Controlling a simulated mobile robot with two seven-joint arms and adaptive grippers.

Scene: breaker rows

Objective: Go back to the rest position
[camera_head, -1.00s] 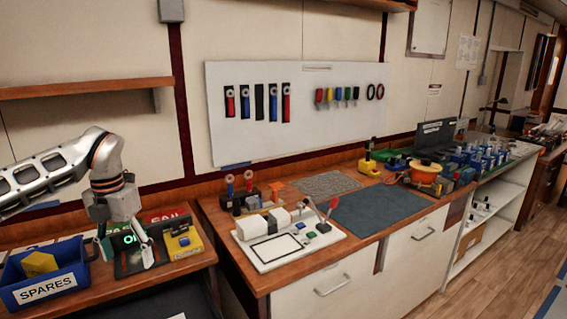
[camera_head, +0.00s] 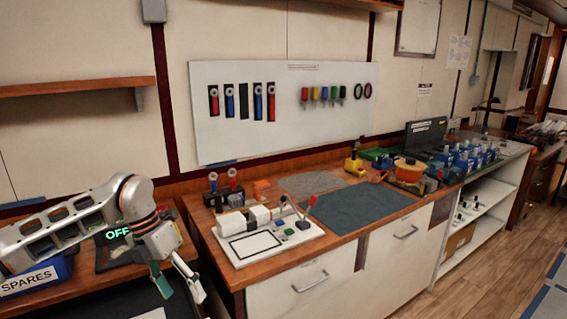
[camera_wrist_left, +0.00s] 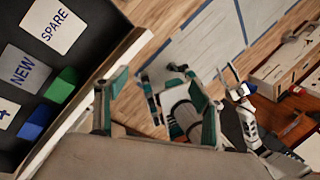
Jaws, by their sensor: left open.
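My left gripper (camera_head: 179,279) hangs at the lower left of the head view, its two green-and-pale fingers spread and pointing down. Nothing is between them. It is in front of the left bench, to the left of the white drawer cabinet. In the left wrist view its fingers (camera_wrist_left: 156,110) show apart, with nothing held between them. My right gripper is outside the head view.
A white device tray (camera_head: 262,243) and dark mat (camera_head: 345,212) lie on the bench. Floor at the right is free.

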